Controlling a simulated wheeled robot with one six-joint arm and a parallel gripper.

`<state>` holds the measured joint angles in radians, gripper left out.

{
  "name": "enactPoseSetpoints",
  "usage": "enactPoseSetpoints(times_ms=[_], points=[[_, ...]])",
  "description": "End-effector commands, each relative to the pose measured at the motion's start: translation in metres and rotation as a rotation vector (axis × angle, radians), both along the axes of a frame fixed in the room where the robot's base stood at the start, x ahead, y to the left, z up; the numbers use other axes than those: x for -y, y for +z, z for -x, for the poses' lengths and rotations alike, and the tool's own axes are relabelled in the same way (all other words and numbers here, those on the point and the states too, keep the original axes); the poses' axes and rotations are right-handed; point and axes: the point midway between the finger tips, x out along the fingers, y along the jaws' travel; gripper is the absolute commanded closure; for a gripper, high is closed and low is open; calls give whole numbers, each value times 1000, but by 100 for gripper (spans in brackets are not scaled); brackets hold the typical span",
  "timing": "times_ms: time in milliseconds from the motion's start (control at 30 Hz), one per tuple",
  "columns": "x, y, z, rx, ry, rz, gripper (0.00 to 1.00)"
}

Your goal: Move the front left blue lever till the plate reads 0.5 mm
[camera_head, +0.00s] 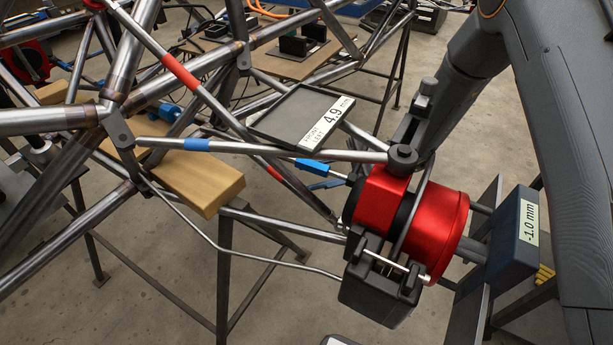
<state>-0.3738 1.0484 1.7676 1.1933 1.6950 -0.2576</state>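The dark plate (289,113) marked "FRONT LEFT" reads 4.9 mm on its white label. It sits tilted above the tube frame in the middle of the view. A blue lever (312,167) lies just below the plate's near edge, with a thin metal rod running right from it toward the red hub. Nothing is seen touching the lever. My grey arm comes in from the upper right and passes down behind the black upright above the red hub. I cannot make out any gripper fingers there.
The red hub (436,236) with a black caliper (378,284) stands right of the lever. A second box (514,238) at the right reads -1.0 mm. Steel tubes (240,148) surround the lever. A wooden block (199,181) lies at left. Open floor shows below.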

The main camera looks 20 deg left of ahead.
Motion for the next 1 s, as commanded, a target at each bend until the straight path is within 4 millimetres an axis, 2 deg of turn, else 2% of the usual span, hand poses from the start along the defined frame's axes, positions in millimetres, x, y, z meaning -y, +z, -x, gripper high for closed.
enactPoseSetpoints(times_ms=[200,500,533,700,1000], points=[[-15,0,15,-1,1,0,71],[-17,0,17,-1,0,1,71],[-17,0,16,-1,0,1,72],[-17,0,16,-1,0,1,100],[-17,0,16,5,0,1,100]])
